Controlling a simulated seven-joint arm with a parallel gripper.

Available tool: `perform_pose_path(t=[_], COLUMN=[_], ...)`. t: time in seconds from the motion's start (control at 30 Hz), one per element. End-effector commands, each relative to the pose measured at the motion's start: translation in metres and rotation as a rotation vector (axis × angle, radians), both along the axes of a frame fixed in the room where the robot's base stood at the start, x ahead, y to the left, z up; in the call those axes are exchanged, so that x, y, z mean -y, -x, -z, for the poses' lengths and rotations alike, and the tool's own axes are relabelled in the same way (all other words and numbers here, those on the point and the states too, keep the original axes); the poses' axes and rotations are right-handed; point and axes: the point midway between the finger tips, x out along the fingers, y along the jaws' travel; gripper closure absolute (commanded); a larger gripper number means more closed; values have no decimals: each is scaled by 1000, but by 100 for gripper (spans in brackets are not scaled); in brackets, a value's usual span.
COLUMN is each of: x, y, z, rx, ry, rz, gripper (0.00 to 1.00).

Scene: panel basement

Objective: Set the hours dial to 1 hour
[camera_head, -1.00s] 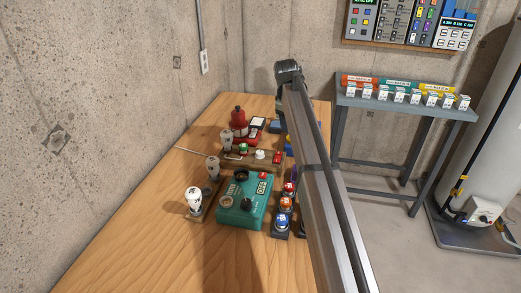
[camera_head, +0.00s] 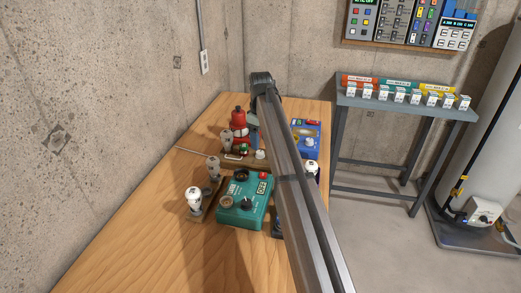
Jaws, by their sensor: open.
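A teal control box (camera_head: 256,219) sits on the wooden bench, left of my arm. It carries a black knob (camera_head: 247,203), a tan round dial (camera_head: 226,202), a dark round dial (camera_head: 241,175), a small display (camera_head: 263,187) and a red switch (camera_head: 263,175). The markings are too small to read, so I cannot tell which dial is for hours or where it points. My arm reaches over the bench to the right of the teal box. My gripper's fingers do not show; the arm's far end hides that area.
White-topped knobs or bulbs (camera_head: 194,198) stand left of the teal box. A red bottle-shaped object (camera_head: 238,118) stands behind it. A blue panel (camera_head: 306,137) lies right of the arm. The bench front (camera_head: 180,255) is clear. A grey side table (camera_head: 400,105) stands at right.

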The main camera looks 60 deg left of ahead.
Motion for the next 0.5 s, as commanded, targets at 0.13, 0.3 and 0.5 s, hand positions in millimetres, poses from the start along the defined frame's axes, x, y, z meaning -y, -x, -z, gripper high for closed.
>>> perform_pose_path(t=[0.13,0.3,0.5], x=[1,0,0], y=[0,0,0], z=[23,40,47], rx=[-1,0,0], ry=[1,0,0], rz=[0,0,0], gripper=[41,41,41])
